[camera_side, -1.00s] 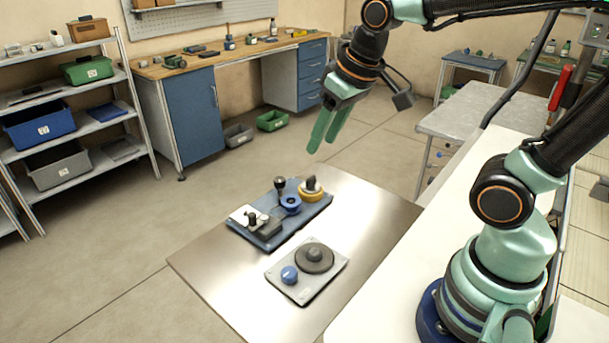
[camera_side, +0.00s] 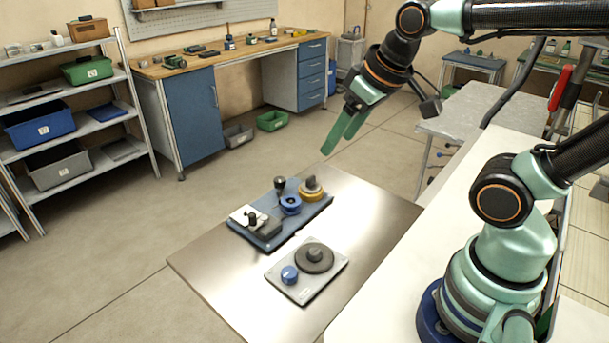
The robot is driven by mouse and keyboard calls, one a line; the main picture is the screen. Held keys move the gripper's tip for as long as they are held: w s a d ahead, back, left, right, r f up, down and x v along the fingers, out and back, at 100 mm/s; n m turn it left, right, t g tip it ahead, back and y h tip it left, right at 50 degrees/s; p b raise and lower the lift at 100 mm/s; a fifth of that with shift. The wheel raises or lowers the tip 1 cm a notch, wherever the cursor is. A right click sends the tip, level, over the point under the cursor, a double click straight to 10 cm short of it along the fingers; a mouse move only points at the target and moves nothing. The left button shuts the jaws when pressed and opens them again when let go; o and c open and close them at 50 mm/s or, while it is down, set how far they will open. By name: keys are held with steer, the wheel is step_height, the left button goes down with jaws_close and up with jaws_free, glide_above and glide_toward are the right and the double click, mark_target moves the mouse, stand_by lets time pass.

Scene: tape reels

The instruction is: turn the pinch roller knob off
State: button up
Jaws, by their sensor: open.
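A light grey plate (camera_side: 299,292) lies on the metal table. It bears a blue knob (camera_side: 289,274) at its left and a round dark grey knob (camera_side: 314,257) with a raised hub beside it. I cannot tell from the picture which one is the pinch roller knob, nor read a setting. My gripper (camera_side: 337,146) is open and empty, its two green fingers pointing down-left. It hangs in the air, above and behind the table in the picture, well apart from both knobs.
Behind the plate, a blue base (camera_side: 318,212) carries a black-topped post (camera_side: 280,186), a blue ring (camera_side: 290,205), a yellow reel (camera_side: 312,194) and a grey block (camera_side: 265,228). The metal table (camera_side: 225,265) is bare at its left and front.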

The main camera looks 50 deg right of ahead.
steer(key=w+d+r+n+g, duration=0.1)
steer(key=w+r+n+g, duration=0.1)
steer(key=w, duration=0.5)
steer(key=n+g, duration=0.3)
steer(key=n, duration=0.3)
glide_above(279, 179)
step_height(279, 179, down, 12)
step_height(279, 179, down, 12)
steer(key=shift+c, duration=0.3)
jaws_close()
